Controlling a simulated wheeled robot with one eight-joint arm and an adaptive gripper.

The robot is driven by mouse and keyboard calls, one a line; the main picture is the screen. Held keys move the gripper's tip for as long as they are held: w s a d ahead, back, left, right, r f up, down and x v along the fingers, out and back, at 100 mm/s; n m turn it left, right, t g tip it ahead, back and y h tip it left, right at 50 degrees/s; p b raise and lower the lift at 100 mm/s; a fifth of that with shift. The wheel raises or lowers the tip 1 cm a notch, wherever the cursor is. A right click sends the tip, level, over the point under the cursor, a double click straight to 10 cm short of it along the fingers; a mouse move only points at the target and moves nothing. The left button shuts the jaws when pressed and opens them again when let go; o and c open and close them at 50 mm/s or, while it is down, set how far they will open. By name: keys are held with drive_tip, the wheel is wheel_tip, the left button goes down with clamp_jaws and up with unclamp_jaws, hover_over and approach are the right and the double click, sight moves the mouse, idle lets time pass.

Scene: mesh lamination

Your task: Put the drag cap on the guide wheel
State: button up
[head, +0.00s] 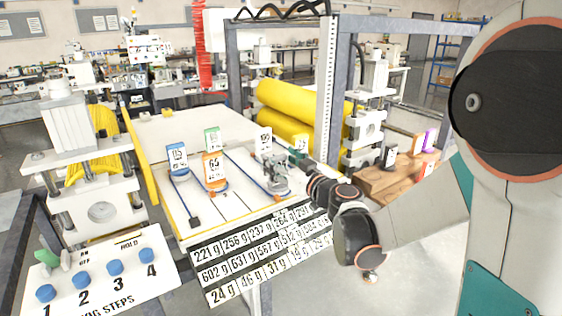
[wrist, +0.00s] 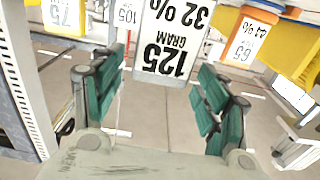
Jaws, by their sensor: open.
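My gripper (head: 277,180) is over the right part of the white board (head: 197,208). In the wrist view its green-padded fingers (wrist: 160,68) are spread apart. A white label reading 125 gram, 32 % (wrist: 166,38) shows upside down beyond the gap between them, and nothing is gripped. On the board stand small labelled pieces: a blue one (head: 177,157), an orange one (head: 213,168), a green one (head: 212,138) and a dark one (head: 265,138). I cannot tell which piece is the drag cap or which is the guide wheel.
A wooden block (head: 385,184) at the right carries dark, orange and purple pieces. A panel of gram values (head: 258,255) lines the board's front. A button panel (head: 100,285) is at front left. Yellow rolls (head: 300,105) and a metal frame post (head: 325,85) stand behind.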

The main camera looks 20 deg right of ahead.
drive_tip(key=shift+s+r, duration=0.1)
drive_tip(key=shift+r, duration=0.1)
drive_tip(key=p+v, duration=0.2)
drive_tip(key=v, duration=1)
